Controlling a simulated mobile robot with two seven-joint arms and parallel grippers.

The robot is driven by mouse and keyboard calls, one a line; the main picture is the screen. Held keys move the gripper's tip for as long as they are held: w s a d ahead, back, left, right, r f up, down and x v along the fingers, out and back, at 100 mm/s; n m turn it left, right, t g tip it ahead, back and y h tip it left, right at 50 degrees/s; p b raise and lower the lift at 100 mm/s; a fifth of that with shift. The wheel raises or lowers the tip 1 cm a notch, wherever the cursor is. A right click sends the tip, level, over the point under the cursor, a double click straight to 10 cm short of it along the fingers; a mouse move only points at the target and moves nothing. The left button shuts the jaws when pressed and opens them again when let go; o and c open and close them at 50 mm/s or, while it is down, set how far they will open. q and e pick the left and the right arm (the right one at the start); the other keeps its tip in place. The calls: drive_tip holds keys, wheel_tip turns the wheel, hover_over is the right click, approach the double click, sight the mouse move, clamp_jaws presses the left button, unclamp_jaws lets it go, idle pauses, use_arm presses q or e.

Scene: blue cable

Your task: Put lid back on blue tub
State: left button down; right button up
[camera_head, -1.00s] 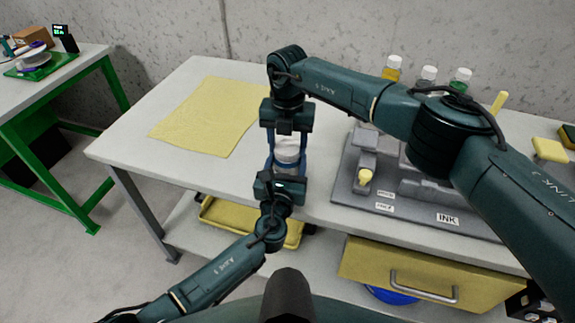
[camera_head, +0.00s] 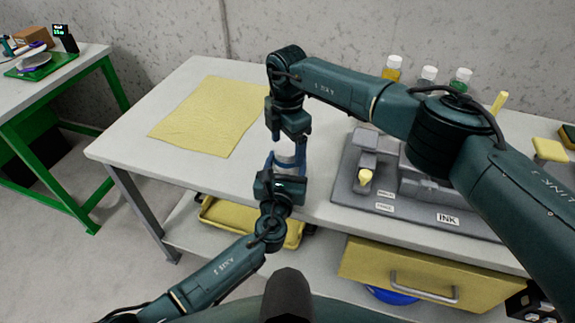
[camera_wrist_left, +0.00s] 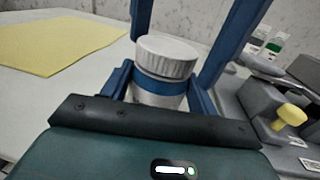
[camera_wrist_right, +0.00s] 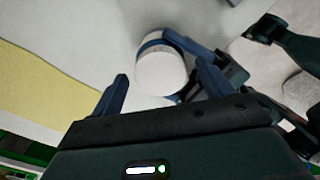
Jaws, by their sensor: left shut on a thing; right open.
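The blue tub is a white jar with a blue band (camera_wrist_left: 158,86), upright in the left wrist view. A white ridged lid (camera_wrist_left: 167,54) sits on top of it; I cannot tell whether it is tight. My left gripper (camera_head: 287,162) is shut on the tub's side. My right gripper (camera_head: 290,147) is above, tilted and open, its fingers either side of the lid with gaps. In the right wrist view the lid's plain round top (camera_wrist_right: 160,74) shows between the open fingers. In the head view the grippers partly hide the tub.
A yellow cloth (camera_head: 210,116) lies on the table (camera_head: 130,145) to the left. A grey rack with an INK label (camera_head: 447,219) stands right, with several capped bottles (camera_head: 428,75) behind. My right arm crosses above the rack. The table's front edge is close to the tub.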

wheel_tip(320, 180, up, 12)
idle(0.6)
use_arm(q)
drive_tip(key=shift+c, duration=1.6)
unclamp_jaws()
drive_tip(key=s+a, duration=0.2)
drive_tip(key=s, duration=1.1)
drive_tip(key=shift+p, duration=0.3)
use_arm(e)
drive_tip(key=shift+r, duration=0.25)
use_arm(q)
drive_tip(key=shift+s+a, duration=0.1)
use_arm(e)
drive_tip(key=shift+s, duration=0.1)
